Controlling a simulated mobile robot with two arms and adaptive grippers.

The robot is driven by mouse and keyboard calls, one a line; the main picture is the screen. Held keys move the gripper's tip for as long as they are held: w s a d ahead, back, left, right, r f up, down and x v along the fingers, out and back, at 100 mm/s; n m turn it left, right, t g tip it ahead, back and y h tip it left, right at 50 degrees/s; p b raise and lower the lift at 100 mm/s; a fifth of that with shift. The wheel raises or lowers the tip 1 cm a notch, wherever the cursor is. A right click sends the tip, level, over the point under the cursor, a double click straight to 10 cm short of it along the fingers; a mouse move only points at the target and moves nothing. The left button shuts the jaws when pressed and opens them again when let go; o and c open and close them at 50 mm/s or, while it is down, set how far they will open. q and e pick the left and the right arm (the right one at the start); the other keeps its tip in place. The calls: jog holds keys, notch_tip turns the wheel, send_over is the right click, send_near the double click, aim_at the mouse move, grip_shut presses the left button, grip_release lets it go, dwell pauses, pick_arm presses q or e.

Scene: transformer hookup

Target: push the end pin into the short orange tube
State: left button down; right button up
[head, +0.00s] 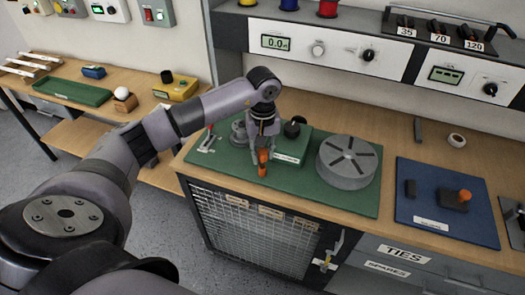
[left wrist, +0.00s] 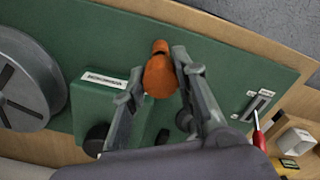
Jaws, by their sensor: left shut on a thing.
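My left gripper (head: 262,157) is shut on an orange piece, which I take for the end pin (left wrist: 158,78), near the front edge of the green mat. A smaller, darker orange piece, likely the short orange tube (head: 262,171), shows directly below it. It also shows in the left wrist view (left wrist: 160,47), just past the held piece. The two look in line and close together; I cannot tell whether the pin is inside the tube. The fingers hide part of the held piece. My right gripper is not in view.
The green mat (head: 325,205) also bears a green labelled box (head: 291,147), a grey slotted drum (head: 347,163) and a small red-handled switch (head: 207,140). A blue mat (head: 430,215) with an orange-knobbed block (head: 455,200) lies to the right. Mat in front of the drum is clear.

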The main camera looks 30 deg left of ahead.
pick_arm(q)
jog(key=shift+f+b, duration=1.4)
jog(key=shift+f, duration=0.25)
jog(key=c, duration=1.2)
grip_release()
jog(key=shift+r+p, duration=1.35)
jog(key=shift+r, duration=1.25)
